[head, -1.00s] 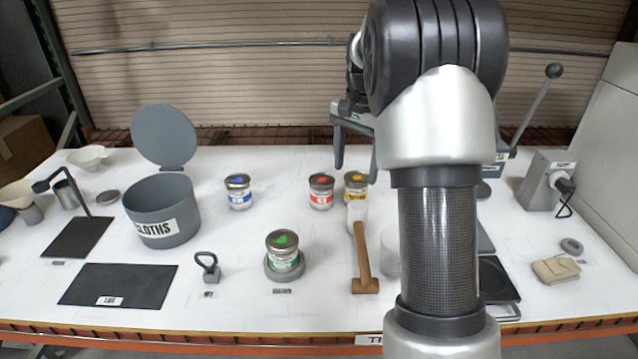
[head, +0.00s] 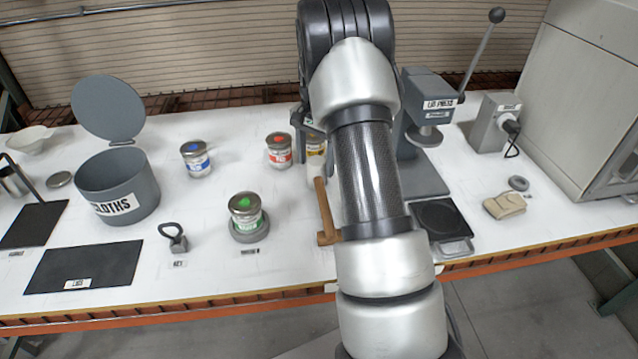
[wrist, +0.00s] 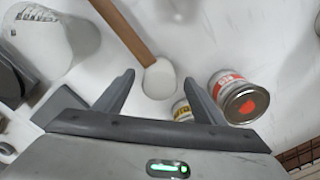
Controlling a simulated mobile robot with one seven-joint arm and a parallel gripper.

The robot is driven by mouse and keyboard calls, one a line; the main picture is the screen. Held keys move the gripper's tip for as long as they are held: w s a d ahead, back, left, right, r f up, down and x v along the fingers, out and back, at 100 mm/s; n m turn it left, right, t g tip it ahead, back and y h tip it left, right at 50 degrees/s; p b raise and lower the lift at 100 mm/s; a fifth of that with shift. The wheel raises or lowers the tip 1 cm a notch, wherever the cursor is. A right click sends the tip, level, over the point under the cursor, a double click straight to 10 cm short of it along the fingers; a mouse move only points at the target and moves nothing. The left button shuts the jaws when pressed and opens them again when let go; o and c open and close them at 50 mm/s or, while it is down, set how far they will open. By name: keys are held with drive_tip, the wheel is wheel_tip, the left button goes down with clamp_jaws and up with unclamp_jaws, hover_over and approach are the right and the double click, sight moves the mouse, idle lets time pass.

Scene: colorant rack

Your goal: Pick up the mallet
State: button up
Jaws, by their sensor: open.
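The mallet (head: 324,208) lies on the white bench, left of my arm in the head view. It has a brown wooden handle, a wooden crosspiece at its near end and a white rounded piece at its far end. In the wrist view the mallet's handle (wrist: 126,31) runs from the top edge down to that white piece. My gripper (wrist: 161,88) is open, and the white piece appears between its fingertips. No contact shows, and the height gap cannot be judged. In the head view my arm hides most of the gripper.
A red-labelled tin (wrist: 238,94) and a yellow-labelled tin (wrist: 181,110) stand close to my gripper. A green-labelled tin (head: 247,212) stands left of the mallet, and a lid press (head: 428,90) to the right.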

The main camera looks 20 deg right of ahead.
sight(316, 175)
wheel_tip(316, 175, down, 6)
drive_tip(key=shift+r, duration=0.15)
drive_tip(key=c, duration=1.3)
